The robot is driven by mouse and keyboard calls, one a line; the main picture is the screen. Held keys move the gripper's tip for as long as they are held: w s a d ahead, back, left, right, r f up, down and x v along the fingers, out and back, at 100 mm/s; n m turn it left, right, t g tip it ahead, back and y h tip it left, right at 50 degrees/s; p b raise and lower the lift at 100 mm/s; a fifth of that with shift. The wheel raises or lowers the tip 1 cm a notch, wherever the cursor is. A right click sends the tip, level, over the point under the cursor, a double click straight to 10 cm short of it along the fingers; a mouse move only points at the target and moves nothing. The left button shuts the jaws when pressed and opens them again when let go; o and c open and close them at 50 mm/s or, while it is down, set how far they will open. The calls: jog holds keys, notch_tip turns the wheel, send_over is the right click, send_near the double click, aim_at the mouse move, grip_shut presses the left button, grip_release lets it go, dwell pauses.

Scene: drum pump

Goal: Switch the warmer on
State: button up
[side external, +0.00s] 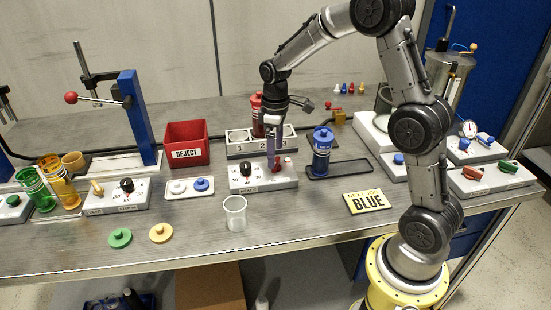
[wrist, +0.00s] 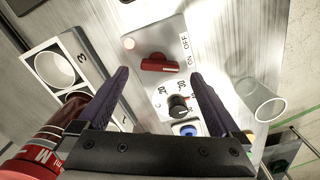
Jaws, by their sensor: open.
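The warmer is a grey box (side external: 250,183) at the middle of the bench, with a black dial knob (side external: 246,168) and a red switch at its right end. In the wrist view the red switch handle (wrist: 160,63) lies crosswise on the box, beside the ON and OFF labels. I cannot tell surely which label it points to. The black dial knob (wrist: 178,105) is nearer my gripper's base. My gripper (side external: 275,165) points down over the switch end of the box. Its open fingers (wrist: 158,75) are on either side of the handle in the wrist view; contact is not visible.
A numbered rack (side external: 240,148) stands behind the box, with a red bottle (side external: 256,115). A blue bottle (side external: 322,150) stands on a dark tray at right. A clear cup (side external: 235,213) stands in front. A white tray with lids (side external: 190,188) is at left.

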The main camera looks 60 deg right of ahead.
jog(key=shift+f, duration=1.7)
